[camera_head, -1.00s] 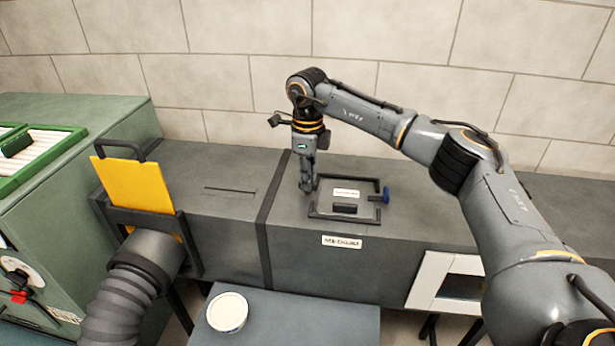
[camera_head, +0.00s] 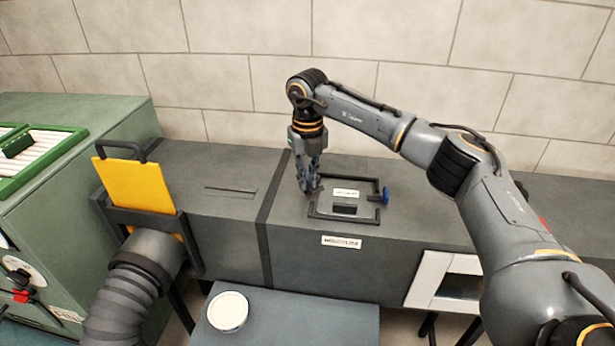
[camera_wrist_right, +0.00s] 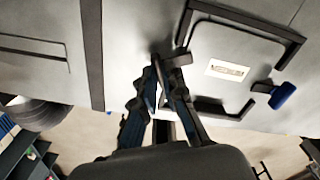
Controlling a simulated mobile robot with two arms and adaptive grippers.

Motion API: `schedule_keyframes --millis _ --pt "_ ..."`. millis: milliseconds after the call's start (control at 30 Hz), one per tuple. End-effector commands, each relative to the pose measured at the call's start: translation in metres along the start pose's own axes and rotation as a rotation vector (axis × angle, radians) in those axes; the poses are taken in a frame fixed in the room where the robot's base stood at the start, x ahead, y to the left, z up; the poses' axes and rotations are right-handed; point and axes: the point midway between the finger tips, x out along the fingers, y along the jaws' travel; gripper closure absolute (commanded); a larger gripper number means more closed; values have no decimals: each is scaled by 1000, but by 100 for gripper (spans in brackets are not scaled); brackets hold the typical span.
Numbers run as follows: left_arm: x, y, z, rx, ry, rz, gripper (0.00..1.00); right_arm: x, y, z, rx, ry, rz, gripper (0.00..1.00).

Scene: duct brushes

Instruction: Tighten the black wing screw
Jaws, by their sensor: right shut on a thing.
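My right gripper (camera_head: 311,188) points down at the left side of the hatch frame (camera_head: 346,218) on top of the grey duct. It is shut on the black wing screw, which is mostly hidden by the fingers in the head view. In the right wrist view the fingertips of my right gripper (camera_wrist_right: 167,62) close around a small dark piece at the frame's left edge, and the screw's shape cannot be made out clearly. A blue wing screw (camera_head: 385,195) sits on the opposite side of the frame and also shows in the wrist view (camera_wrist_right: 281,95). My left gripper is not in view.
The hatch has a white label (camera_head: 346,193) and a black handle (camera_head: 345,208). A yellow plate (camera_head: 134,184) stands in a slot to the left, above a flexible hose (camera_head: 128,285). A round white lid (camera_head: 228,311) lies on the lower table (camera_head: 300,318).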

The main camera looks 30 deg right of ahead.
Motion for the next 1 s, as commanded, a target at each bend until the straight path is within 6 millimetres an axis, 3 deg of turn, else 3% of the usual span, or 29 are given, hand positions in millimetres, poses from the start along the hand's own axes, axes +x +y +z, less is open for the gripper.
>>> schedule_keyframes --millis 500,1000 --pt "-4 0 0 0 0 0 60 -1 0 0 372 -1 0 100" --pt "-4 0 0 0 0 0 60 0 0 0 462 -1 0 100"
